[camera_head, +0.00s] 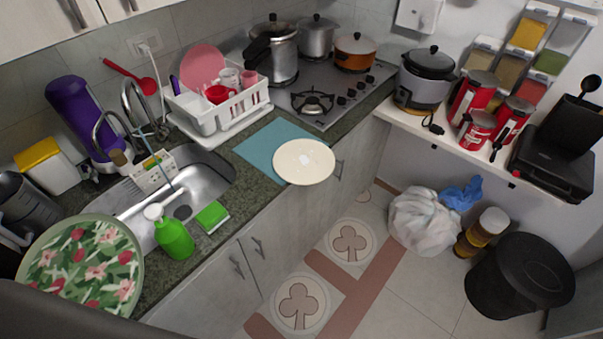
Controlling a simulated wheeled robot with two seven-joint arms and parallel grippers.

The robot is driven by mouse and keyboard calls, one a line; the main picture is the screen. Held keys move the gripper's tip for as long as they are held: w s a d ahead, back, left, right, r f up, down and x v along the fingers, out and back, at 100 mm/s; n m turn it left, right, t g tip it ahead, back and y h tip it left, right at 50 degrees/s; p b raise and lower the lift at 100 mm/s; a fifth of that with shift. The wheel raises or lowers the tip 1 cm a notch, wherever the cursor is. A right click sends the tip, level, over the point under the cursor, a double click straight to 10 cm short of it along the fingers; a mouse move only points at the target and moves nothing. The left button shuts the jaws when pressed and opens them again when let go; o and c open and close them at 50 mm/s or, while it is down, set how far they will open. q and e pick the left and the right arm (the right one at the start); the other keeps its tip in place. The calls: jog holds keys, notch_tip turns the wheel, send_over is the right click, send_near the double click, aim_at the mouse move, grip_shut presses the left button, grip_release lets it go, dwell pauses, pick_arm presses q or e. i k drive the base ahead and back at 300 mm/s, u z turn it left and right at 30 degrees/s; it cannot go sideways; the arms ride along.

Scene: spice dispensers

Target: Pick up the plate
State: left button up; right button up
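A round cream plate (304,162) lies flat at the front edge of the counter, partly over a teal mat (268,139). Its near rim appears to reach past the counter edge. A small pale spot shows at its middle. A pink plate (203,65) stands upright in the white dish rack (232,110) behind it.
The sink (200,178) lies left of the mat, with a green soap bottle (172,236) and a round floral tray (85,265) nearer. The stove (318,98) with pots is behind. A white bag (424,220) and black bin (520,275) stand on the floor.

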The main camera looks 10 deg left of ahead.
aim_at(300, 161)
jog(key=z, duration=2.15)
jog(key=i, duration=2.15)
jog(key=u, duration=2.9)
